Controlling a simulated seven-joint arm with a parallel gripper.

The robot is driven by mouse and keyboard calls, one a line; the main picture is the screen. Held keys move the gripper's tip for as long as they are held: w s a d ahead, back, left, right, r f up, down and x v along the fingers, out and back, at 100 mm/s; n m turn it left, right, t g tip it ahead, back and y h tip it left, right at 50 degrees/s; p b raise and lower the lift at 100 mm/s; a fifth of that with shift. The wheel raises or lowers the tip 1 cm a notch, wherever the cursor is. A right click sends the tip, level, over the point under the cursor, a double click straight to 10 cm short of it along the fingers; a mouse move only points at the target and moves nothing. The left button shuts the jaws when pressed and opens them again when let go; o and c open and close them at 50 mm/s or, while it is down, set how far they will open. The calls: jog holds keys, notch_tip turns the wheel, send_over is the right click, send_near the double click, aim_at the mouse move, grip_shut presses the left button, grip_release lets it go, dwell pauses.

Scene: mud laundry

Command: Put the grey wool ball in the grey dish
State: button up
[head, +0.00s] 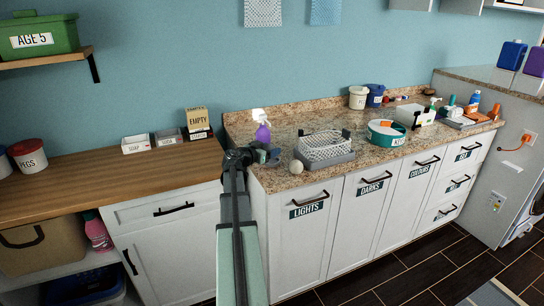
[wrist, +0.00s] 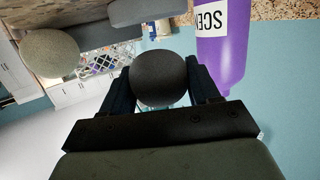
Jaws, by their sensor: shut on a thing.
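My gripper (wrist: 160,88) is shut on the dark grey wool ball (wrist: 158,76), which sits between the two fingers in the wrist view. In the head view my gripper (head: 264,156) is above the near left corner of the granite counter, just left of a pale ball, and the held ball is hard to make out. A small grey open container (head: 168,137) with a label stands on the wooden counter to the left, between a white one and a dark one. It looks like the grey dish, but its label is too small to read.
The pale ball (head: 296,167) rests on the granite and shows in the wrist view (wrist: 50,53). A purple spray bottle (head: 263,133) stands behind my gripper. The wooden counter's front (head: 110,180) is clear.

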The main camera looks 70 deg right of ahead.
aim_at(272, 162)
jog(key=shift+s+d, duration=0.2)
jog(key=shift+d, duration=0.5)
jog(key=shift+s+d+f, duration=0.1)
jog(key=shift+d+f, duration=0.05)
jog(key=shift+f, duration=0.75)
jog(key=shift+d+f, duration=0.15)
jog(key=shift+f, duration=0.75)
jog(key=shift+f, duration=0.1)
jog(key=o, duration=1)
jog(key=shift+o, duration=0.2)
jog(key=shift+a, duration=0.2)
jog(key=v, duration=1.1)
jog(key=shift+a+r, duration=0.3)
jog(key=shift+r, duration=0.05)
jog(key=shift+w+f, duration=0.1)
jog(key=shift+w, duration=0.15)
